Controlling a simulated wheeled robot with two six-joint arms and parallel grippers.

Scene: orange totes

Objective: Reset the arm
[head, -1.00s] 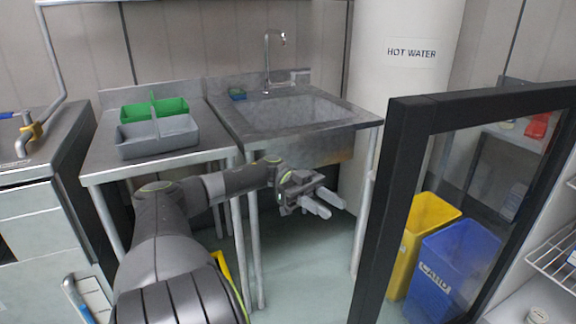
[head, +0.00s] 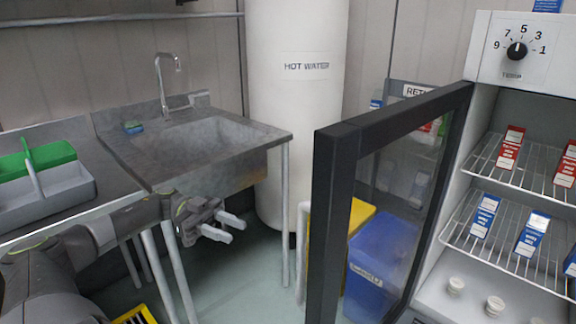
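My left arm comes in from the lower left in the head view. Its gripper (head: 228,228) hangs in front of the sink's lower front edge, pointing right. The two pale fingers are apart with nothing between them. My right arm and gripper do not show.
An open glass door with a dark frame (head: 326,215) stands right of the gripper. Behind it are a blue bin (head: 378,262) and a yellow bin. The fridge (head: 487,80) holds cartons on wire shelves. The steel sink (head: 235,170) is behind the gripper. Green and grey caddies (head: 62,190) stand left.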

